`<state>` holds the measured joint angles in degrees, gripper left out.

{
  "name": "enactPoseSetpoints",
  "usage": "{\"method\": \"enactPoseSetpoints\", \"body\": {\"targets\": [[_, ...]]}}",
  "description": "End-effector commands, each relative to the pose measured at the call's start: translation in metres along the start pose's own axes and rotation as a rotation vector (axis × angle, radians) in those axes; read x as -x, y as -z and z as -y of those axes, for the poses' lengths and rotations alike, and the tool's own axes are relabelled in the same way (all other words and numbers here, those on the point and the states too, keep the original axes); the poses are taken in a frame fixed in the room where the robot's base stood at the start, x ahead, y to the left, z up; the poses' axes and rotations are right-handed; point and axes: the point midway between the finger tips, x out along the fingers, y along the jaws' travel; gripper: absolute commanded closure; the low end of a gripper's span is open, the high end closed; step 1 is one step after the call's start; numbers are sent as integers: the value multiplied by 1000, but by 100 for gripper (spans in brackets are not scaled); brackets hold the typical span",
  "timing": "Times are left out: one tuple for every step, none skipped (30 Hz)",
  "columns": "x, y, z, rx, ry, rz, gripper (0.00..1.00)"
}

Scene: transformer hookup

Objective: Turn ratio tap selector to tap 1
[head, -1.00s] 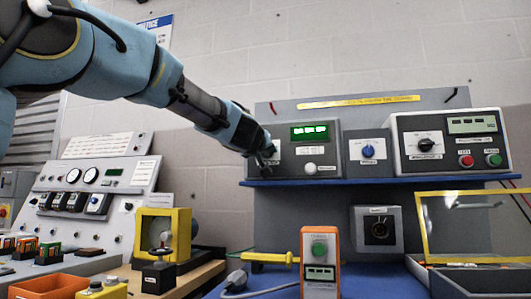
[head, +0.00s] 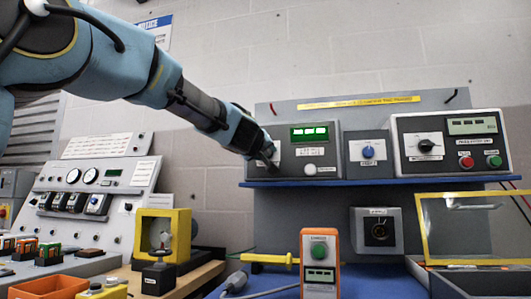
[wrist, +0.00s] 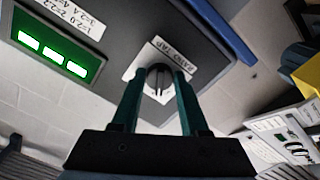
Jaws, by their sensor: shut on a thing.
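The ratio tap selector is a dark round knob (wrist: 158,77) on a white plate labelled RATIO TAP (wrist: 170,55) in the wrist view. My gripper (wrist: 158,72) has its two teal fingers on either side of the knob and is shut on it. In the head view my gripper (head: 270,158) is at the left end of the grey panel unit (head: 328,157) and hides the knob. The unit's green display (head: 309,133) is lit. It also shows in the wrist view (wrist: 53,51), beside a label listing tap ratios (wrist: 78,20). The knob's exact setting is too small to read.
A white push button (head: 310,169), a blue knob (head: 368,152) and another unit with a black knob (head: 426,146) are to the right along the blue shelf (head: 350,182). Below stand an orange tester (head: 319,255) and a yellow-framed case (head: 470,225).

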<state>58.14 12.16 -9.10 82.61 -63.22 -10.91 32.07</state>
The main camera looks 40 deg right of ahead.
Motion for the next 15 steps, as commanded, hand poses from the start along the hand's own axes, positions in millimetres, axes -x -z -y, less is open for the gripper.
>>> {"method": "enactPoseSetpoints", "body": {"targets": [[0,1,0,38,1,-1,100],[0,1,0,63,1,-1,100],[0,1,0,96,1,-1,100],[0,1,0,121,1,-1,100],[0,1,0,145,1,-1,100],[0,1,0,177,1,-1,100],[0,1,0,201,1,-1,100],[0,1,0,224,1,-1,100],[0,1,0,253,1,-1,100],[0,1,0,276,1,-1,100],[0,1,-1,295,1,0,100],[0,1,-1,321,1,0,100],[0,0,-1,340,0,0,100],[0,0,-1,357,0,0,100],[0,0,-1,378,0,0,100]]}}
